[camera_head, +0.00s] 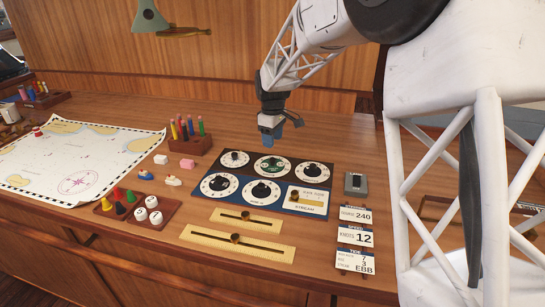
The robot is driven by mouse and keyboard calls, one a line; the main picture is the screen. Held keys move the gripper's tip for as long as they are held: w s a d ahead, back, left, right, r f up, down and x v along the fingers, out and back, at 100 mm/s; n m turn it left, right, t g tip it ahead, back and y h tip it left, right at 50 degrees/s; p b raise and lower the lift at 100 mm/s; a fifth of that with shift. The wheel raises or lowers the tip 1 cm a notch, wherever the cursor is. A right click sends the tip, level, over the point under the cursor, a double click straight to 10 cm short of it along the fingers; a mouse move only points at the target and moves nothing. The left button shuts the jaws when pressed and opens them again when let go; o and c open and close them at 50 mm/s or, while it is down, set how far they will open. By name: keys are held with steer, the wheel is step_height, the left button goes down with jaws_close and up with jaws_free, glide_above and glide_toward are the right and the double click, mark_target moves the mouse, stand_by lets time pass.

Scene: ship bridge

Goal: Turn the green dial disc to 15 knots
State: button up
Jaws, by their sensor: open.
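The green dial disc (272,163) sits in a white ring at the top middle of the dark dial panel (252,156). Its numbers and pointer setting are too small to read. My gripper (279,145) is open and empty, pointing down above the panel's back edge, close to the green disc and apart from it as far as I can tell. A card marked speed, knots (356,237) reads 12.
Other dials with black knobs (262,190) surround the green disc. Brass sliders (238,243) lie in front. A pencil holder (190,143) stands left of the panel, and a grey box (355,183) lies right. A chart (75,160) covers the left desk.

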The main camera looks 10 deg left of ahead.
mark_target(273, 159)
steer(key=shift+f, duration=3.75)
steer(key=c, duration=0.9)
steer(key=shift+c, duration=0.2)
